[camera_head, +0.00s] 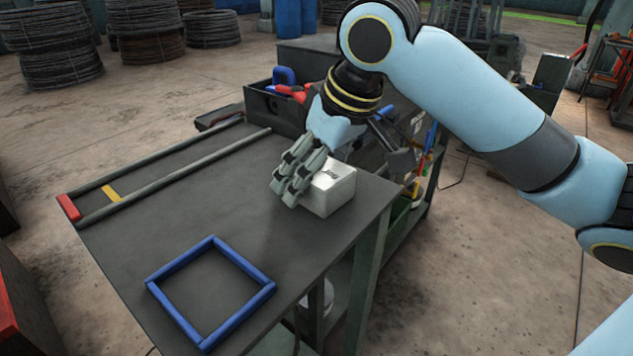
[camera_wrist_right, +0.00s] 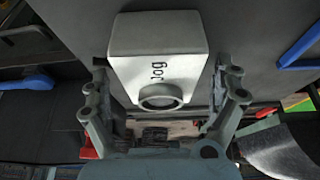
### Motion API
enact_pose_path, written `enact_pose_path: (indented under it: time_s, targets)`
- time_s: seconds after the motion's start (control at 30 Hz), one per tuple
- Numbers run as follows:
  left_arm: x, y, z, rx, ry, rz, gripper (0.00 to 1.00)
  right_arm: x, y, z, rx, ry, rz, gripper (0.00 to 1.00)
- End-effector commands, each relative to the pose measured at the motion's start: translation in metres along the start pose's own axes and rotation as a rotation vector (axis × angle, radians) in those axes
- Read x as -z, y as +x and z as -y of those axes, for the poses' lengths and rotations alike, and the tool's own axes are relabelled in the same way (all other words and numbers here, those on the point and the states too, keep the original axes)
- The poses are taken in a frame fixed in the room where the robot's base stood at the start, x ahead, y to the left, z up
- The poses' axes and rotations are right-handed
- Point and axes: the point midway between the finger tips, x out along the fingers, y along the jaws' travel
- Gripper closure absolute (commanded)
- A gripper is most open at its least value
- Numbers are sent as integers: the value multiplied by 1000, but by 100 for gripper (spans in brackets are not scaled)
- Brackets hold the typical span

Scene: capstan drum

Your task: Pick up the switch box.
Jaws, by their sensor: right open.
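The switch box (camera_head: 340,193) is a small whitish block near the right edge of the grey table. In the right wrist view the switch box (camera_wrist_right: 157,45) shows the word "Jog" and a round collar facing my wrist. My right gripper (camera_head: 332,175) is open, with one finger on each side of the box. In the right wrist view the right gripper (camera_wrist_right: 163,85) has its fingers spread wider than the box, with gaps visible at both sides. Whether a fingertip touches the box, I cannot tell. My left gripper is not in view.
A blue square frame (camera_head: 211,292) lies on the front of the table (camera_head: 185,220). Two rails with a red end piece (camera_head: 69,207) and a yellow strip (camera_head: 112,194) run along the left. A dark bin (camera_head: 262,103) with red and blue items stands behind the gripper.

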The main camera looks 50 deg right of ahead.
Motion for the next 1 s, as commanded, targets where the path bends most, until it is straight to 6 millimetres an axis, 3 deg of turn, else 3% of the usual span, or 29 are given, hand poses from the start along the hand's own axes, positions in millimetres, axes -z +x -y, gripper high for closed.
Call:
enact_pose_path:
  time_s: [0.17,0.8,1.0]
  targets:
    - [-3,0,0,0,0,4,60,0,0,0,0,0,0,4]
    - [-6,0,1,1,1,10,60,0,0,0,0,0,0,88]
    - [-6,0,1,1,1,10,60,1,-1,0,0,0,-3,89]
